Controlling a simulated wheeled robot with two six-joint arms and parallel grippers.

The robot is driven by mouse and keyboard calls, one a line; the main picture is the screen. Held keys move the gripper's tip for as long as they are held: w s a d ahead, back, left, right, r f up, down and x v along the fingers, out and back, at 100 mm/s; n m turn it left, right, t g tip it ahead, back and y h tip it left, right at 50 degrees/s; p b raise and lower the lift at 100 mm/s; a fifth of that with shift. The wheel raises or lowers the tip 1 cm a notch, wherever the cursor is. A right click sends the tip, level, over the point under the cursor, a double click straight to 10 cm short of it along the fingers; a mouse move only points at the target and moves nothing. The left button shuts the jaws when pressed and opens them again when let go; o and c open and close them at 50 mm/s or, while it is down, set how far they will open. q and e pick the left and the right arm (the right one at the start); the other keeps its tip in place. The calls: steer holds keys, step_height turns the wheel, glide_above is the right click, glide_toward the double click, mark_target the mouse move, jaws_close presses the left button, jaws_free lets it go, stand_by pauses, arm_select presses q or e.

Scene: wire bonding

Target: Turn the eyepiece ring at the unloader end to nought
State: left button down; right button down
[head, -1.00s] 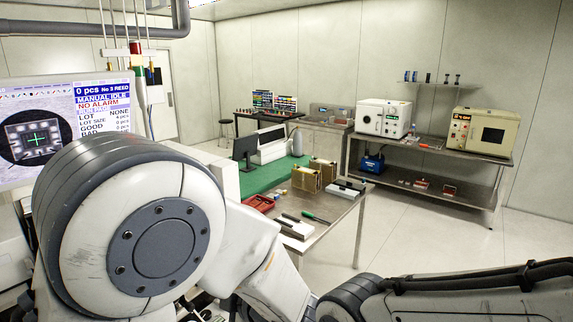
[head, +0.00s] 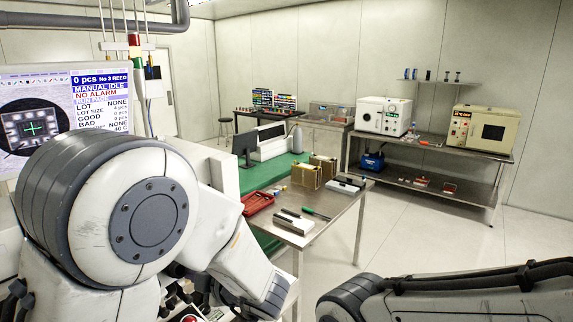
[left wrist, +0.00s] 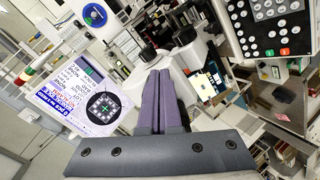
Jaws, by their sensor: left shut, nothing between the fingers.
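In the left wrist view, my left gripper (left wrist: 159,74) is shut and empty, its two fingers side by side. Just beyond the fingertips is a white microscope-like head with two dark eyepieces, one at the left (left wrist: 148,54) and one at the right (left wrist: 186,36). The fingertips look close to the left one; I cannot tell whether they touch. The ring markings are too small to read, and I cannot tell which eyepiece is at the unloader end. In the head view my left arm hides this area. My right gripper is not in view; only its arm shows.
A monitor (head: 100,92) reads MANUAL IDLE and NO ALARM; its screen also shows in the left wrist view (left wrist: 75,100). A keypad panel (left wrist: 268,22) is at upper right there. A steel table (head: 335,205) carries a red tray (head: 258,202). The floor at right is clear.

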arm_select(q)
steer(key=shift+s+a+r, duration=0.15)
steer(key=shift+a+r, duration=0.1)
stand_by(0.8)
steer(key=shift+w+r+p, duration=0.2)
steer(key=shift+r+p, duration=0.1)
steer(key=shift+p, duration=0.3)
steer(key=p+v, duration=0.2)
steer(key=v, duration=0.4)
steer(key=shift+w+d+p, duration=0.3)
steer(key=shift+p, duration=0.1)
steer(key=shift+f, duration=0.1)
